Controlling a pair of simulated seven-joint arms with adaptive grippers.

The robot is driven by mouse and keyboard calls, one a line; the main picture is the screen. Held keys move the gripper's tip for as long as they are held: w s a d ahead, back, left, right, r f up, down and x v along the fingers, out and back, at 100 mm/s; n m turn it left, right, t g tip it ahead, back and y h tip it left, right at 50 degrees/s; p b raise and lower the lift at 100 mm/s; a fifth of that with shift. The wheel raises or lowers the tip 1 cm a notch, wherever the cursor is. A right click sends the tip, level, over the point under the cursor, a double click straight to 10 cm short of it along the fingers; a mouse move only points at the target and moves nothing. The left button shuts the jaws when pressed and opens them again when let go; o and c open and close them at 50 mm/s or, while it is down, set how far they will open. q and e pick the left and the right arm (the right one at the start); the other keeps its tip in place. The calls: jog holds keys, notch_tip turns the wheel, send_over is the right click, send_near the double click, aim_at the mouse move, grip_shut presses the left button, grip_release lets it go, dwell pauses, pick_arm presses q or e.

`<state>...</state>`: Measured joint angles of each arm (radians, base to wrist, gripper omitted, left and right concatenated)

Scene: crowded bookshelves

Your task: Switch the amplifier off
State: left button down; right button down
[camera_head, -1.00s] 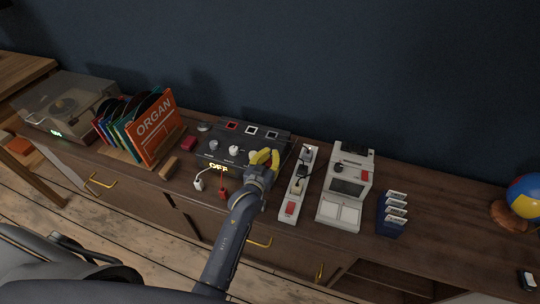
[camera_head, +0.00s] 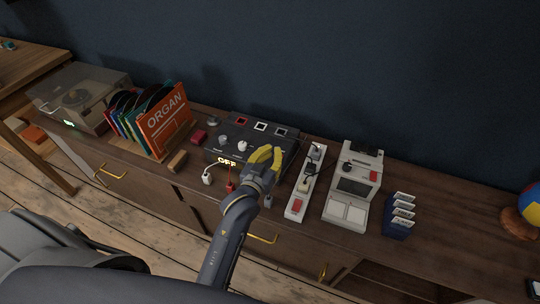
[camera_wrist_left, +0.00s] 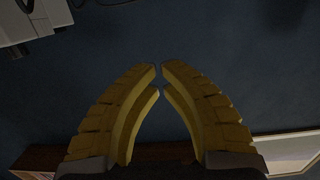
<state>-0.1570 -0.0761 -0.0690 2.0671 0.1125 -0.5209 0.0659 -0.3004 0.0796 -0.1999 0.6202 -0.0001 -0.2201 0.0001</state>
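The amplifier (camera_head: 252,137) is a dark flat box on the long wooden cabinet in the head view. It has white knobs on its front half and three square buttons along the back. A lit yellow display on its front edge (camera_head: 227,161) appears to read OFF. My left gripper (camera_head: 265,154) has yellow fingers and appears above the amplifier's front right part, hiding some of it. In the left wrist view its fingertips (camera_wrist_left: 159,67) meet or nearly meet, with nothing between them. The wrist view does not show the amplifier clearly. My right gripper is not in view.
A power strip (camera_head: 296,207) with plugs and a red switch lies right of the amplifier, then a grey device (camera_head: 347,212) and blue card holder (camera_head: 399,228). Left are an ORGAN record (camera_head: 166,118) in a rack and a turntable (camera_head: 82,97). A dark wall stands behind.

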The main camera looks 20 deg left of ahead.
pick_arm(q)
jog(key=shift+s+r, duration=0.2)
jog(key=shift+s, duration=0.35)
jog(key=shift+s+r, duration=0.2)
jog(key=shift+s, duration=0.3)
jog(key=shift+a, duration=0.1)
